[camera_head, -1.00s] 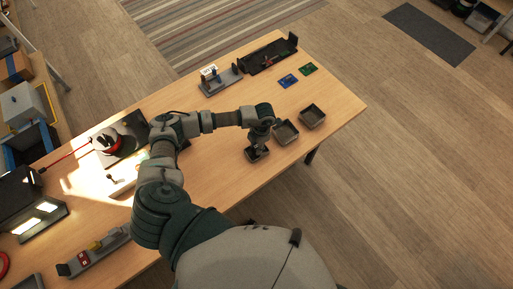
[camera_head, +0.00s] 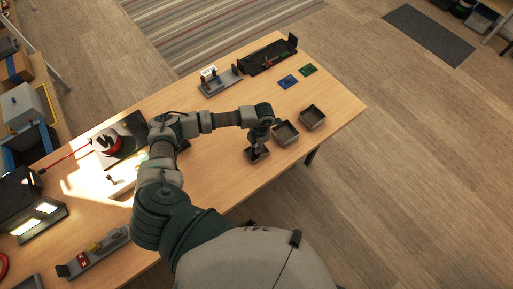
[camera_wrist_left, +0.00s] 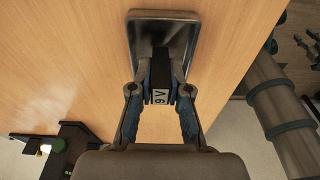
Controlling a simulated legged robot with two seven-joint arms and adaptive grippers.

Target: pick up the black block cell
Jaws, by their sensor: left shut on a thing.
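The black block cell (camera_wrist_left: 160,70) has a pale "9V" label and sits between the blue-lined fingers of my left gripper (camera_wrist_left: 160,88). The fingers are shut on its two sides. Behind it in the wrist view is a small dark metal tray (camera_wrist_left: 143,25); the block overlaps the tray's near end, and I cannot tell whether it is clear of the tray. In the head view my left gripper (camera_head: 257,147) points down over the leftmost of three small trays (camera_head: 251,159), and the block is mostly hidden there. My right gripper is not in view.
Two more small trays, a middle one (camera_head: 285,133) and a right one (camera_head: 312,117), stand close by. Blue (camera_head: 288,82) and green (camera_head: 308,70) cards lie behind them. A grey holder (camera_head: 220,84) and a black tray (camera_head: 268,57) are at the table's back edge.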

